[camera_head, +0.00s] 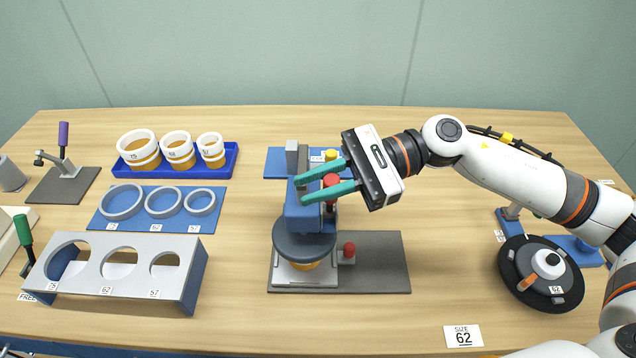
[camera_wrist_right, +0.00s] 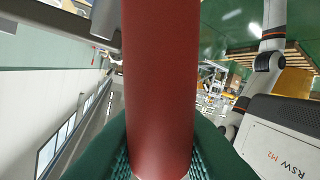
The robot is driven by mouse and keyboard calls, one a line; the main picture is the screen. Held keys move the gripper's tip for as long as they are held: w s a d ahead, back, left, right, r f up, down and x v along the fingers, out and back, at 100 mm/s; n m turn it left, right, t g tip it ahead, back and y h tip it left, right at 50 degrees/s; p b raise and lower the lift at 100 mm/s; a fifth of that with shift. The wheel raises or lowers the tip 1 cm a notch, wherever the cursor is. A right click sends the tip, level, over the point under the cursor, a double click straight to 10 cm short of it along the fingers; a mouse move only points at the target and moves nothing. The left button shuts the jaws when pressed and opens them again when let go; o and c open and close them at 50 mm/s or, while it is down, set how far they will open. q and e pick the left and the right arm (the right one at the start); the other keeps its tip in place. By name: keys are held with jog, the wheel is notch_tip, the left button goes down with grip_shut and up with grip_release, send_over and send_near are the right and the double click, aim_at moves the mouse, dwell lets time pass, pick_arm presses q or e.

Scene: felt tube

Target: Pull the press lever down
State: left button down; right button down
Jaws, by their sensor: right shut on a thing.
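The press (camera_head: 310,215) stands mid-table on a dark grey base plate (camera_head: 380,265), with a blue body and a dark round disc (camera_head: 304,241) at its lower part. An orange piece (camera_head: 304,265) shows just under the disc. My right gripper (camera_head: 300,190) is at the press's upper part, its green fingers pointing left. It is shut on the red lever handle (camera_head: 331,180), which shows between the fingers. In the right wrist view the red handle (camera_wrist_right: 160,90) fills the middle, between the green fingers. The lever's arm is mostly hidden. My left gripper is out of view.
Left of the press are a blue tray (camera_head: 230,160) with three white-and-orange cups, a blue mat (camera_head: 177,222) with three rings, and a grey stand (camera_head: 185,250) with three holes. A black round fixture (camera_head: 520,285) is at right. A size 62 card (camera_head: 463,337) lies in front.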

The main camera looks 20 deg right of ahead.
jog(key=c, duration=1.3)
grip_release()
jog(key=d+b, duration=0.2)
jog(key=d, duration=0.2)
jog(key=d+r+b, duration=0.1)
jog(key=d, duration=0.3)
jog(key=d+r+b, duration=0.1)
jog(key=d+b, duration=0.1)
jog(key=d, duration=0.2)
jog(key=shift+w+b, duration=0.2)
jog(key=shift+b, duration=0.1)
